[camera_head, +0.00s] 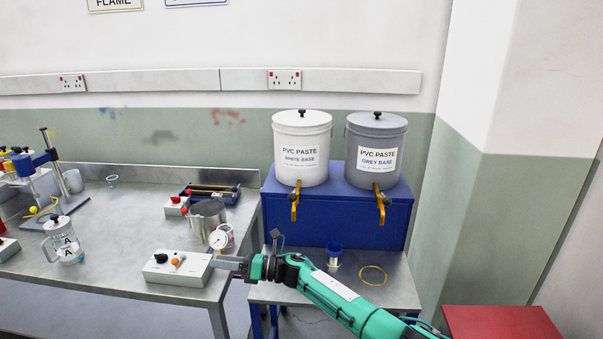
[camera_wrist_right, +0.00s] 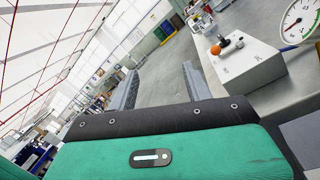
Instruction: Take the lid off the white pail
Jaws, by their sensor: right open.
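The white pail (camera_head: 301,160) stands upright on the blue stand in the head view, with a paste label on its front. Its white lid (camera_head: 315,119) is on top, with a small black knob (camera_head: 301,112) at the centre. My right gripper (camera_head: 218,262) is low and to the left of the pail, well below it and apart from it, near a control box. In the right wrist view its two fingers (camera_wrist_right: 160,85) are spread with nothing between them. The pail is not in the wrist view. My left gripper is not in view.
A grey pail (camera_head: 376,155) stands right beside the white one on the blue stand (camera_head: 338,210); both have yellow taps. A control box (camera_head: 177,268) and a dial gauge (camera_head: 219,239) are close to my right gripper. A blue cup (camera_head: 334,257) stands below the taps.

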